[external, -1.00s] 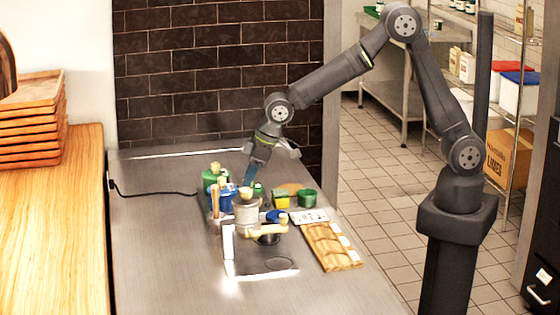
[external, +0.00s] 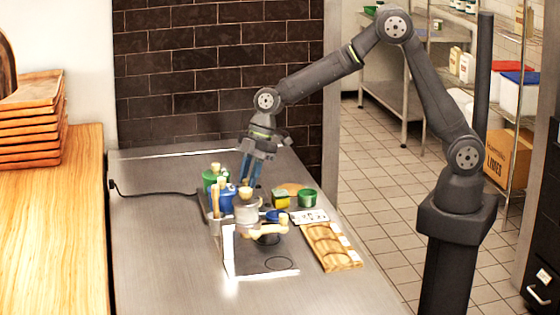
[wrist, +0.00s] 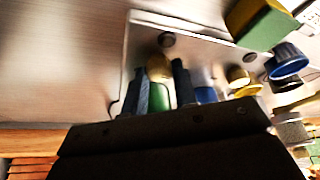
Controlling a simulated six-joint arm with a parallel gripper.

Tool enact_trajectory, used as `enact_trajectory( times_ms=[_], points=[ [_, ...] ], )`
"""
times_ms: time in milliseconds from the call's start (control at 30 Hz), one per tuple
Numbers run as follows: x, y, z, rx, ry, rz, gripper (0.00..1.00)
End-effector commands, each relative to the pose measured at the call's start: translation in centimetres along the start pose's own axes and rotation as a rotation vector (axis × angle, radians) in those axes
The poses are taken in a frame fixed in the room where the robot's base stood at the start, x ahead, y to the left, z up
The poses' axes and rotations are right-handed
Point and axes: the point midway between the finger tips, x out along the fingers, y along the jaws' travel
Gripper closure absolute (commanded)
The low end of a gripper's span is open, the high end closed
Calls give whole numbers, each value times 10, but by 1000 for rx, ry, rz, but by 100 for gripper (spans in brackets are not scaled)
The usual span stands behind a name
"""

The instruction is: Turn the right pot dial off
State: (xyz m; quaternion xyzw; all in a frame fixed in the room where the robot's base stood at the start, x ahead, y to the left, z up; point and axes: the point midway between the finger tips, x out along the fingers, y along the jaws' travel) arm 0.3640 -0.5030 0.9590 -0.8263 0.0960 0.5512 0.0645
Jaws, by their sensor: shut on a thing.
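My gripper (external: 250,180) points down among the pots and canisters, behind the grey pot (external: 246,210). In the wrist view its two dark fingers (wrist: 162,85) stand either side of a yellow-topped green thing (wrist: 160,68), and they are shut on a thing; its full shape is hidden. Neither dial shows clearly in the external view.
A green canister (external: 209,180) and a blue canister (external: 227,196) stand left of my gripper. A yellow-green sponge (external: 281,199) and a green cup (external: 307,198) are to its right. A wooden rack (external: 333,246) lies in front. The steel counter's left side (external: 160,240) is clear.

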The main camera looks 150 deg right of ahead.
Motion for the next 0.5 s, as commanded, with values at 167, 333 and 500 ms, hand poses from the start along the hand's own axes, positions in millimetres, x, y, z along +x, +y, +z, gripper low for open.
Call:
enact_trajectory(
  times_ms=[167,333,500],
  points=[
    [0,1,1,-102,-2,-44,97],
    [1,1,1,-168,-3,-71,97],
    [1,1,1,-203,-3,-85,97]
  ],
)
